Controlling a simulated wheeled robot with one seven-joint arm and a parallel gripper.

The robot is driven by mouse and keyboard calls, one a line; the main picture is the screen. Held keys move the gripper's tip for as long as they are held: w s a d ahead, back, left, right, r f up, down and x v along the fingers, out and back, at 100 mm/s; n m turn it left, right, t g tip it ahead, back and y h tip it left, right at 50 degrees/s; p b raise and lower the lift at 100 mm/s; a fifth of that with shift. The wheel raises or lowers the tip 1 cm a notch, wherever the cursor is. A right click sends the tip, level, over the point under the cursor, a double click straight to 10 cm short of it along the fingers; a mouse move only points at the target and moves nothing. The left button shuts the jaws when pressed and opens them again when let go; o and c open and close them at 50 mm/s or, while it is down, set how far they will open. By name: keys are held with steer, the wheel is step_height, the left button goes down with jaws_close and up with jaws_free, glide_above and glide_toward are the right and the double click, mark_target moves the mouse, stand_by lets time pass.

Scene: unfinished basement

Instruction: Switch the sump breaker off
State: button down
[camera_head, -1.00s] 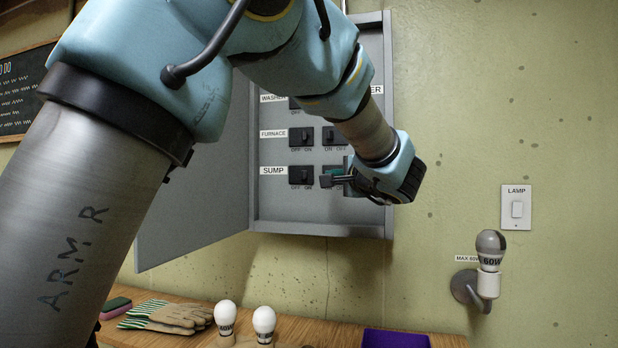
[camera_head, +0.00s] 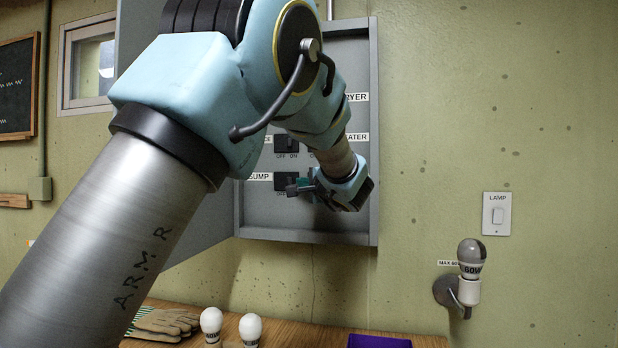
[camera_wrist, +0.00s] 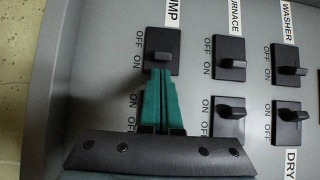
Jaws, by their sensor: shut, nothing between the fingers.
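The sump breaker (camera_head: 285,181) is a black switch at the lower left of the grey panel, beside its partly hidden SUMP label. In the wrist view the sump breaker (camera_wrist: 161,48) has OFF at the top and ON at the bottom. My gripper (camera_head: 292,190) is shut and empty. Its green fingers (camera_wrist: 161,74) reach the ON side of the sump lever, touching it or very close; I cannot tell which.
The furnace breaker (camera_wrist: 229,50) and washer breaker (camera_wrist: 289,55) sit beside it, with more breakers below in the wrist view. The panel door (camera_head: 205,215) stands open at left. A lamp switch (camera_head: 497,214) and wall bulb (camera_head: 471,254) are right. Bulbs and gloves (camera_head: 165,323) lie below.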

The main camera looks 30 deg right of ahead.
steer(key=shift+w, duration=0.5)
steer(key=shift+f+b, duration=0.15)
steer(key=shift+b, duration=0.2)
steer(key=shift+a+m+h+b, duration=0.1)
steer(key=shift+m+h+b, duration=0.3)
steer(key=shift+b, duration=0.45)
steer(key=shift+b, duration=0.4)
